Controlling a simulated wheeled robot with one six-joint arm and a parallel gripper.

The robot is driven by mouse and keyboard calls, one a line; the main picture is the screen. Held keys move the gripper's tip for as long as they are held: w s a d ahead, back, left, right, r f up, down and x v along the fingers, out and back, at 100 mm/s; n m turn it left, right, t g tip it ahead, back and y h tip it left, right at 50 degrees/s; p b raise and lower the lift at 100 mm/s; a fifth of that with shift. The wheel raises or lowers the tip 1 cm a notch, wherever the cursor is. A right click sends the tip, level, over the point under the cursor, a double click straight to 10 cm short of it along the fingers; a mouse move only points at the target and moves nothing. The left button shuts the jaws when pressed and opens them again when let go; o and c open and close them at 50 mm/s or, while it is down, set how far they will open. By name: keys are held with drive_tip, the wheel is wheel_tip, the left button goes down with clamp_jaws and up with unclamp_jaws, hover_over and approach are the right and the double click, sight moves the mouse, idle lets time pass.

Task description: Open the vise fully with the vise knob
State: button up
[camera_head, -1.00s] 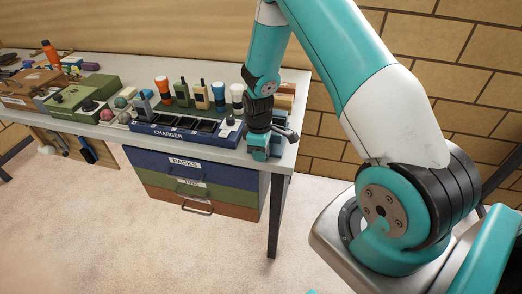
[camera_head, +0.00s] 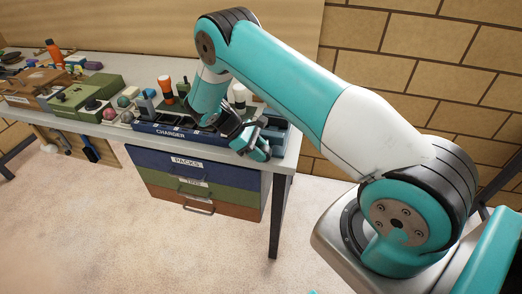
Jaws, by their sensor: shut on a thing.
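The blue-grey vise (camera_head: 275,128) stands at the right front corner of the workbench. My gripper (camera_head: 262,153) is at the front left of the vise, low at the bench edge, and is shut on the vise knob. The gripper and wrist hide the knob and part of the vise, so the width of the jaw gap cannot be told. The forearm comes down from the upper left of the gripper, over the charger.
The charger (camera_head: 170,131) sits left of the vise, with torches (camera_head: 166,84) and other gear behind it. A green box (camera_head: 72,104) and an orange bottle (camera_head: 54,48) are farther left. Drawers (camera_head: 195,175) hang below the bench. A brick wall (camera_head: 400,70) stands behind.

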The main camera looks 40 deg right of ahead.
drive_tip(key=shift+g+h, duration=0.4)
drive_tip(key=shift+g, duration=0.2)
drive_tip(key=o, duration=0.9)
drive_tip(key=shift+o, duration=0.2)
